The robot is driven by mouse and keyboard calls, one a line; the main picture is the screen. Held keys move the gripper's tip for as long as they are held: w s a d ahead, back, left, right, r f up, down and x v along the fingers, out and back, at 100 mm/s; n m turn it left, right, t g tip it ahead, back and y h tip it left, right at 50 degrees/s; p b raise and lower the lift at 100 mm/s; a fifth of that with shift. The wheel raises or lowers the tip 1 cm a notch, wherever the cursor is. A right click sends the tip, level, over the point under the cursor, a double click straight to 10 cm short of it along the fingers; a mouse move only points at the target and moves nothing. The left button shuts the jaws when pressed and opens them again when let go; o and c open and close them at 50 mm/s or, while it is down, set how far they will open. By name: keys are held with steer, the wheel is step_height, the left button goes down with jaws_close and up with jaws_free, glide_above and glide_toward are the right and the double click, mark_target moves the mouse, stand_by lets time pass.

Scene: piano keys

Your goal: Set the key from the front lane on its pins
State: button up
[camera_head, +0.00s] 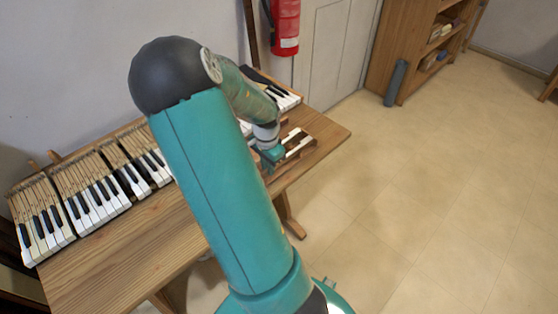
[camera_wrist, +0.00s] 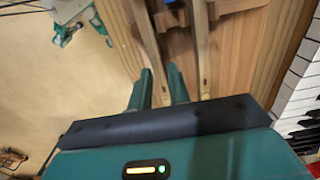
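My gripper (camera_head: 272,157) is low over the right end of the table, beside a small wooden rack (camera_head: 312,148) with a few white-topped keys. In the wrist view my two fingers (camera_wrist: 160,78) stand a narrow gap apart. A long pale wooden key stick (camera_wrist: 148,38) runs down into that gap. I cannot tell whether the fingers press on it. A second similar wooden stick (camera_wrist: 201,45) lies to the right, outside the fingers. The white key ends and the pins are hidden in the wrist view. I cannot tell which lane is the front one.
Long sections of piano keys (camera_head: 95,200) line the table's back side on the left. The wooden table (camera_head: 140,250) is bare along its front. A fire extinguisher (camera_head: 286,25) hangs on the wall behind. A bookcase (camera_head: 415,50) stands farther off, with open floor before it.

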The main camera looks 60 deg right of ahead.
jaws_close()
steer(key=shift+r, duration=0.15)
step_height(320, 180, up, 8)
steer(key=shift+r, duration=0.15)
stand_by(1.1)
steer(key=shift+w, duration=0.15)
